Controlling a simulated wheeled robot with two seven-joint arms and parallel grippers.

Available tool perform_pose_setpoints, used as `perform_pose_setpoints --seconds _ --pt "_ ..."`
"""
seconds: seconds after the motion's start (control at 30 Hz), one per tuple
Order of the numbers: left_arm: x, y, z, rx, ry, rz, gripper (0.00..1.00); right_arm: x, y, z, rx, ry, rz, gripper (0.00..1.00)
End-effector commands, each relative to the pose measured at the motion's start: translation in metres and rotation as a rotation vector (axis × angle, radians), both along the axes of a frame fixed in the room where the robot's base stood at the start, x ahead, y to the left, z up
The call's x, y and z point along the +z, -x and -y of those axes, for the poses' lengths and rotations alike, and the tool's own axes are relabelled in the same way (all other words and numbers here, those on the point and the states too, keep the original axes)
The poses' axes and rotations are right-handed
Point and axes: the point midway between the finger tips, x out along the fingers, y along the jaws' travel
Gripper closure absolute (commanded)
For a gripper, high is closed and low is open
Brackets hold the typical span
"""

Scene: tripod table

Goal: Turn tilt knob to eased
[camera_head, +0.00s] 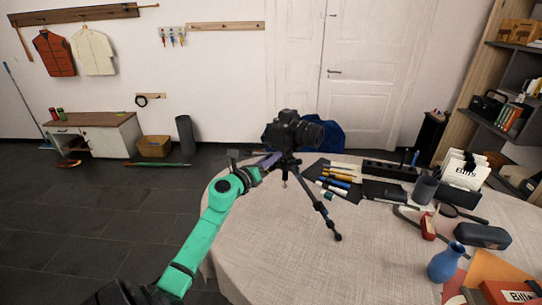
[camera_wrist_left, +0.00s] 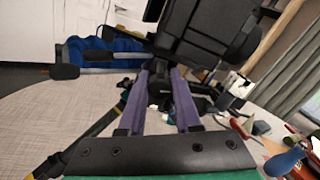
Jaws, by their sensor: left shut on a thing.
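A black camera (camera_head: 293,131) sits on top of a dark tripod (camera_head: 318,207), which stands on the round cloth-covered table (camera_head: 270,240). My left gripper (camera_head: 270,160), on the green arm, reaches the tripod head just below the camera. In the left wrist view, its two purple fingers (camera_wrist_left: 163,80) are shut on the tilt knob under the camera body (camera_wrist_left: 205,35). The knob is mostly hidden by the fingers and its setting cannot be read. A dark handle with a thick end (camera_wrist_left: 66,72) sticks out to the left of the head. My right gripper is not in view.
A dark mat with pens (camera_head: 336,180) lies right of the tripod. Farther right are a bills holder (camera_head: 464,170), a grey cup (camera_head: 425,189) and a blue vase (camera_head: 446,262). The table's front-left area is clear.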

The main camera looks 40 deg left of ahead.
Motion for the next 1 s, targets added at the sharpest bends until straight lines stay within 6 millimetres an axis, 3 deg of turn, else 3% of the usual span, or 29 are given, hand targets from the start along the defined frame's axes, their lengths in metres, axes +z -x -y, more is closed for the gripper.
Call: perform_pose_setpoints --seconds 1.0 --pt "0.002 0.000 0.000 0.002 0.956 0.051 1.00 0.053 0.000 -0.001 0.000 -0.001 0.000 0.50"
